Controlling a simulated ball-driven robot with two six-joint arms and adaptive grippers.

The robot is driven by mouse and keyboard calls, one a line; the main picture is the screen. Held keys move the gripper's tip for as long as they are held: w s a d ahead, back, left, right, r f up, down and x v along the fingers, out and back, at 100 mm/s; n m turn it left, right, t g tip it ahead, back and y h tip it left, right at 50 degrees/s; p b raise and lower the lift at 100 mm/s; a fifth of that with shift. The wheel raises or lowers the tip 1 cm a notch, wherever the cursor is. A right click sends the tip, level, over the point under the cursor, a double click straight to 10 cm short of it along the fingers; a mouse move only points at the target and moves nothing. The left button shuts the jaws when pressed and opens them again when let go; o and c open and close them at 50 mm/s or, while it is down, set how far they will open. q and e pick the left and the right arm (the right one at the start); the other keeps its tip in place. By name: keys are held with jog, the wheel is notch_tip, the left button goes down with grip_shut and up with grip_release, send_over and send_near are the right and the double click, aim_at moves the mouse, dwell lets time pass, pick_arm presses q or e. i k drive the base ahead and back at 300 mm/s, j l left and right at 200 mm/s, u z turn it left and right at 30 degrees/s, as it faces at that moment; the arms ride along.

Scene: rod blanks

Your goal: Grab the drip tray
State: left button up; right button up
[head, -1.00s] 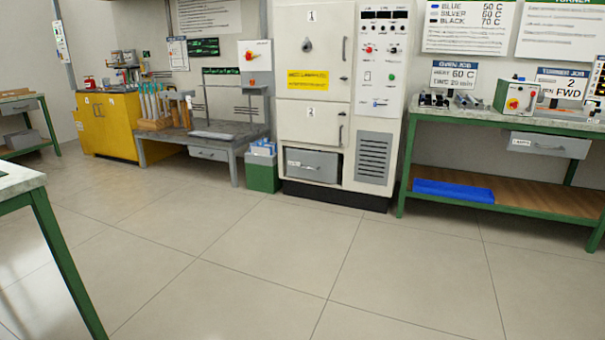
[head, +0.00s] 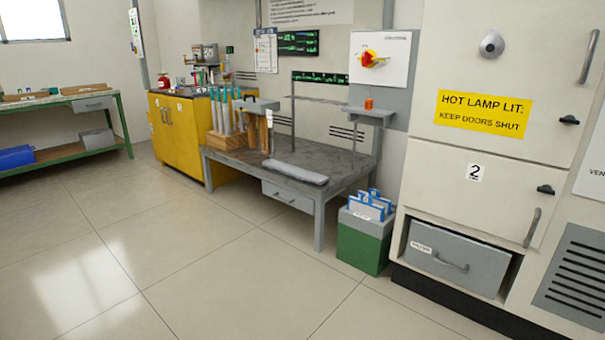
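No object in the head view can be surely identified as the drip tray. A grey drawer-like box (head: 458,262) with a bar handle sits in the recess at the bottom of the large cream cabinet (head: 470,170); its small label is too small to read. A blue bin (head: 14,156) lies on the lower shelf of the green bench at the far left. A flat grey slab (head: 295,173) lies on the low grey table. Neither of my grippers is in view.
The low grey table (head: 345,160) has a closed drawer (head: 288,197) and a wooden rack of rods. A green box (head: 362,243) with blue-and-white items stands between table and cabinet. A yellow cabinet (head: 180,135) is behind. The tiled floor in front (head: 200,270) is clear.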

aim_at(309, 176)
jog(key=i+u, duration=0.1)
jog(key=i, duration=0.7)
jog(key=i+u, duration=0.1)
jog(key=i, duration=0.7)
jog(key=i+l+u, duration=0.1)
jog(key=i, duration=0.7)
jog(key=i+l, duration=0.2)
jog(key=i, duration=0.6)
jog(key=j+u, duration=0.05)
